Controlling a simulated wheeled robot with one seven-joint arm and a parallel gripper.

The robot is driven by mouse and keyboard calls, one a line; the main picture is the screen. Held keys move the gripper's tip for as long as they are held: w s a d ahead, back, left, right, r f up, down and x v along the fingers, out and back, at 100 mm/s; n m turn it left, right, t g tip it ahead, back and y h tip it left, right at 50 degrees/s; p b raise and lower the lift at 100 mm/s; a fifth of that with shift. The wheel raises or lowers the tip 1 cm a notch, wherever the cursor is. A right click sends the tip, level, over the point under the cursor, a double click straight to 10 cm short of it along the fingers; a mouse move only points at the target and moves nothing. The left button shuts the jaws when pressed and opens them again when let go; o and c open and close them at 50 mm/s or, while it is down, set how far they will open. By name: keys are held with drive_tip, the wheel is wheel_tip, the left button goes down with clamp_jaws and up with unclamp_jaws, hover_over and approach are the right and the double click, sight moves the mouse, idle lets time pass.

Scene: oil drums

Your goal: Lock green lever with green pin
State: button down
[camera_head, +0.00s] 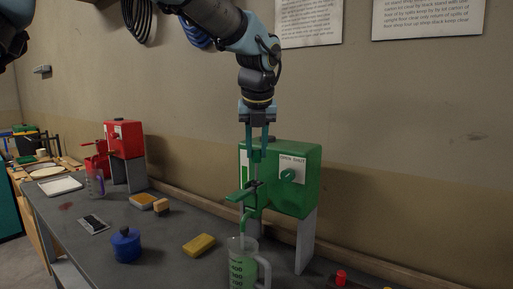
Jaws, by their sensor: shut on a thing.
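My gripper (257,155) points straight down in front of the green drum box (300,198). It is shut on a small, slim green piece that looks like the green pin (256,171); the fingers partly hide it. The green lever (240,194) sticks out to the left at the tap, just below the fingertips. The pin's lower end is near the dark tap body (252,186); I cannot tell whether it is in a hole there.
A measuring jug (237,270) stands under the green spout (243,222). A yellow sponge (199,245), a blue pot (126,245) and a red drum box (123,138) stand to the left. A red-capped thing (341,277) is at the lower right. Bare bench lies between.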

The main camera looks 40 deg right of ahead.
sight(256, 170)
drive_tip(key=shift+f+b, duration=0.4)
drive_tip(key=shift+f, duration=0.6)
drive_tip(key=shift+f, duration=0.3)
drive_tip(key=shift+f, duration=0.3)
drive_tip(key=shift+f+b, duration=0.45)
drive_tip(key=shift+f, duration=0.75)
idle(0.5)
drive_tip(key=c, duration=0.6)
unclamp_jaws()
drive_tip(key=shift+r, duration=0.1)
